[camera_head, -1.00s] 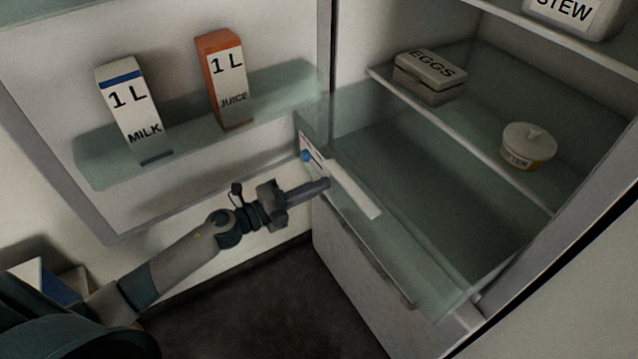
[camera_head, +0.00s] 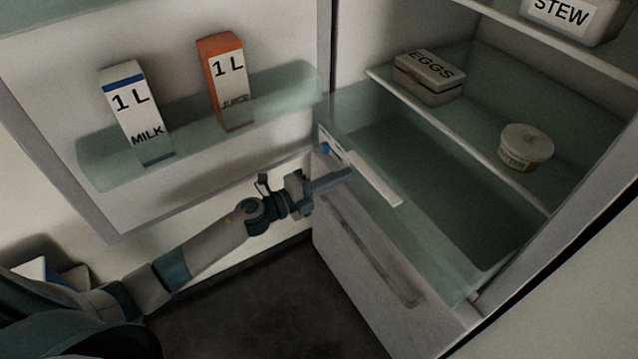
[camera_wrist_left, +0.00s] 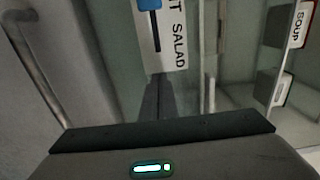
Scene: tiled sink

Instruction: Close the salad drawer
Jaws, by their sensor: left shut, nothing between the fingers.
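The salad drawer is a clear glassy bin low in the fridge, with a white label strip (camera_head: 375,180) along its front. In the left wrist view the label (camera_wrist_left: 168,40) reads "SALAD" and has a blue mark. My left gripper (camera_head: 338,182) is shut and empty, its fingertips at the drawer's front near the left end of the label. In the left wrist view the closed fingers (camera_wrist_left: 157,95) point at the drawer front just under the label; exact contact is hard to tell.
The open fridge door on the left holds a milk carton (camera_head: 135,115) and a juice carton (camera_head: 226,85). An egg box (camera_head: 429,78) and a butter tub (camera_head: 525,148) sit on the shelf above the drawer. A lower grey drawer front (camera_head: 350,250) lies below.

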